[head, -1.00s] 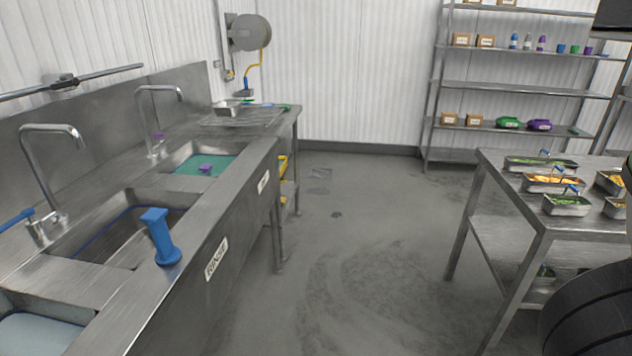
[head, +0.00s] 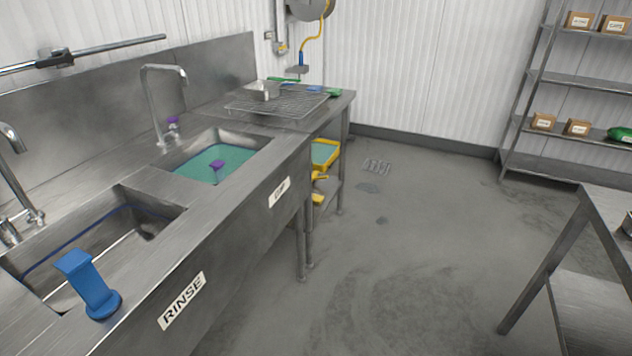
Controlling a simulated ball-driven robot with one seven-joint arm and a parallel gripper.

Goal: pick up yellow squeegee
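My gripper is not in view.
A steel table (head: 606,205) stands right. The grey floor (head: 400,265) between is clear.

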